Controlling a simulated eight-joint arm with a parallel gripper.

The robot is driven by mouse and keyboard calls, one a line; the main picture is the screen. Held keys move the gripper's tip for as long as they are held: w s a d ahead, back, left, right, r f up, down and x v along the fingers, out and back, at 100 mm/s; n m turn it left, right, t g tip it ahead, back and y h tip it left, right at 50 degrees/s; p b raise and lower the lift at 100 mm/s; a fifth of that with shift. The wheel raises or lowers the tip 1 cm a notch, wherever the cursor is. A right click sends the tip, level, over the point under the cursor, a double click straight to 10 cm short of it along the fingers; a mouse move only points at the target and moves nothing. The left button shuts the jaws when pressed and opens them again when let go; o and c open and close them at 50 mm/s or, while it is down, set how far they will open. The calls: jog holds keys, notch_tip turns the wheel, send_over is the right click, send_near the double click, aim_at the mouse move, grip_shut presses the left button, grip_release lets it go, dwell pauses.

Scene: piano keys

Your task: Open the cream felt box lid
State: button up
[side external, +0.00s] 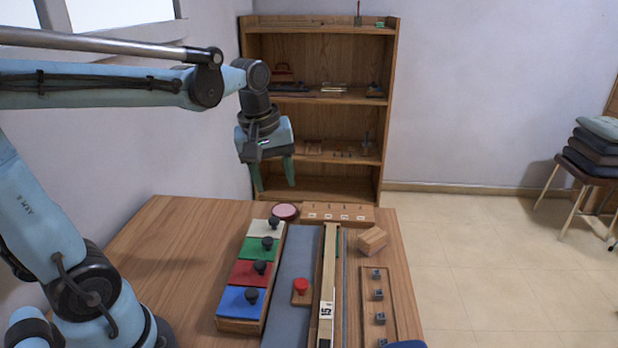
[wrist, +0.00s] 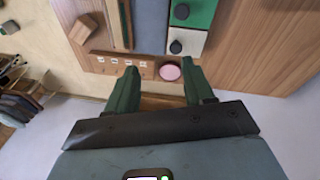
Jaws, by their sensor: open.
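The cream felt lid (side external: 261,228) is the farthest of a row of coloured lids on a long wooden box (side external: 240,326). It lies flat and has a black knob (side external: 274,222). In the wrist view, the cream lid (wrist: 189,41) shows at the upper right, with its knob (wrist: 175,47) at its left edge. My gripper (side external: 274,188) is open and empty, with green fingers pointing down. It hangs in the air above the table's far edge, beyond the cream lid and apart from it. The open fingers (wrist: 160,68) also show in the wrist view.
Green (side external: 259,249), red (side external: 249,273) and blue (side external: 241,301) lids lie nearer. A round pink pad (side external: 285,211) sits beside the cream end. A red button (side external: 301,286), wooden block (side external: 371,241) and long wooden rail (side external: 329,270) are to the right. A shelf (side external: 320,25) stands behind.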

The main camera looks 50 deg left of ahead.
aim_at(274, 219)
jog(key=w+a+n+g, duration=0.2)
jog(key=a+n, duration=0.2)
jog(key=n, duration=0.2)
notch_tip(274, 219, down, 12)
jog(key=shift+a+r, duration=0.1)
jog(key=shift+a, duration=0.05)
dwell(0.4)
grip_shut()
